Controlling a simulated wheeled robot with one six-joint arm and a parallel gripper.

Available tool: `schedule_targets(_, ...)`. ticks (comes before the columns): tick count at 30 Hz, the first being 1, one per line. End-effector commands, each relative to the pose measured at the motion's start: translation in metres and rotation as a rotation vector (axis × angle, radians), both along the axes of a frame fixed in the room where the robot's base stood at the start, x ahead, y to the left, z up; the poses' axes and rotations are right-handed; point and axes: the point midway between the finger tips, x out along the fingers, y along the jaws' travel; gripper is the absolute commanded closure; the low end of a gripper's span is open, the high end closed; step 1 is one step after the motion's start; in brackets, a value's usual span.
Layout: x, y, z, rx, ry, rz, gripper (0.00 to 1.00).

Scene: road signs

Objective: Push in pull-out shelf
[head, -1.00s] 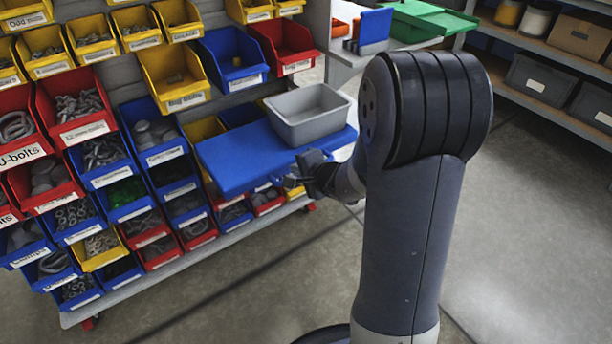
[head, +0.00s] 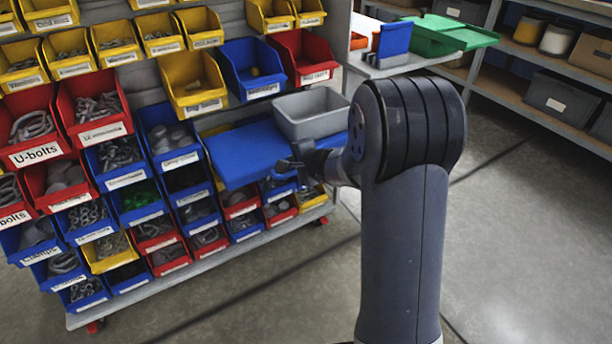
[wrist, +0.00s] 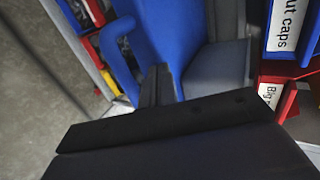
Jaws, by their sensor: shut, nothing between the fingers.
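The blue pull-out shelf (head: 232,160) sticks out of the bin rack at mid-height, with a grey tub (head: 310,116) standing on it. The shelf also shows in the wrist view (wrist: 170,25), with a blue loop handle (wrist: 112,50) on its front edge and the tub (wrist: 212,68) beyond. My gripper (head: 286,164) is shut and empty at the shelf's front edge, near the handle. In the wrist view its dark fingers (wrist: 157,82) point at this edge and seem to touch it, though exact contact is unclear. My arm hides the shelf's right end.
Blue, red and yellow bins of hardware fill the rack (head: 120,150) around the shelf. A side ledge (head: 400,64) at the rack's right holds a green box (head: 440,34). A storage shelving unit (head: 560,80) stands at the back right. The floor (head: 530,240) at the right is clear.

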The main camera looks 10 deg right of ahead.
Motion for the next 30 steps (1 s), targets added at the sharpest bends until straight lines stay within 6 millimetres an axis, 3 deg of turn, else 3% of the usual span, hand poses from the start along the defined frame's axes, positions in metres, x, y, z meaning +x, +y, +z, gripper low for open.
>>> schedule_targets(6, 0.054, 0.018, 0.001, 0.0, 0.002, 0.002, 1.0)
schedule_targets(15, 0.106, 0.035, 0.002, -0.002, 0.003, 0.0, 1.0)
schedule_targets(21, 0.122, 0.04, 0.001, 0.0, 0.002, 0.001, 1.0)
schedule_targets(30, 0.128, 0.042, 0.0, 0.001, -0.001, 0.0, 1.0)
